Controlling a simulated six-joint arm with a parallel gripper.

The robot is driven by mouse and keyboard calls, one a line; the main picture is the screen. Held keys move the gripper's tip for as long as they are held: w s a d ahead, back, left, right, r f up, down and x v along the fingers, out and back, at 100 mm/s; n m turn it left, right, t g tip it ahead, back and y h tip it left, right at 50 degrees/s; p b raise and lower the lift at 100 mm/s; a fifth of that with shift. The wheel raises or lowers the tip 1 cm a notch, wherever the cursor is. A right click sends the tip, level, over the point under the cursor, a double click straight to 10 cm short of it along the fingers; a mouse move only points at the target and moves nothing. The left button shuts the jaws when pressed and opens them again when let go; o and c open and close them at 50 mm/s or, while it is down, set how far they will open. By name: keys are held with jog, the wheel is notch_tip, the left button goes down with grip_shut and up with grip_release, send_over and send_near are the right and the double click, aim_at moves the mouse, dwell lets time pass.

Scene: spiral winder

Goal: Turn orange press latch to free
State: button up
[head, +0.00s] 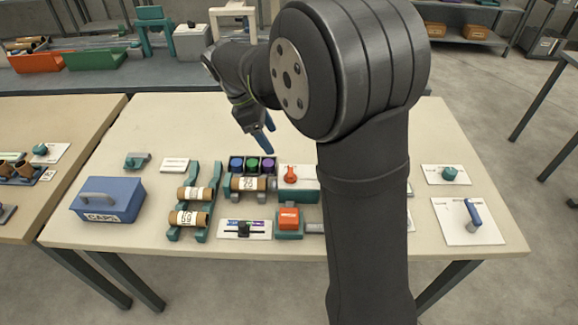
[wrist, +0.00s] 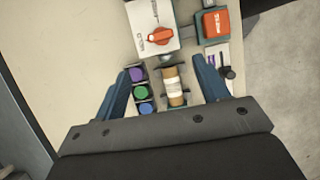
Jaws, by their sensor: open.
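An orange turn-handle (head: 290,174), which looks like the press latch, sits on a white labelled plate (head: 306,171) behind the orange block. It also shows near the top of the wrist view (wrist: 158,36); the label is too small to read. My gripper (head: 266,140) is open and empty, pointing down above the back of the table, a little left of the handle in the head view. In the wrist view my two blue fingers (wrist: 168,68) stand apart, with the handle beyond their tips. A labelled brown tube (wrist: 173,84) lies in view between the fingers, below them.
An orange block (head: 289,217) on a teal base stands in front of the handle. Blue, green and purple caps (head: 252,164) lie in a dark rack. A teal rack (head: 217,172) holds brown tubes. A blue CAPS box (head: 108,201) stands left. My arm hides part of the table.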

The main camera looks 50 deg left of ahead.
aim_at(290, 171)
jog(key=x, duration=1.3)
jog(key=c, duration=1)
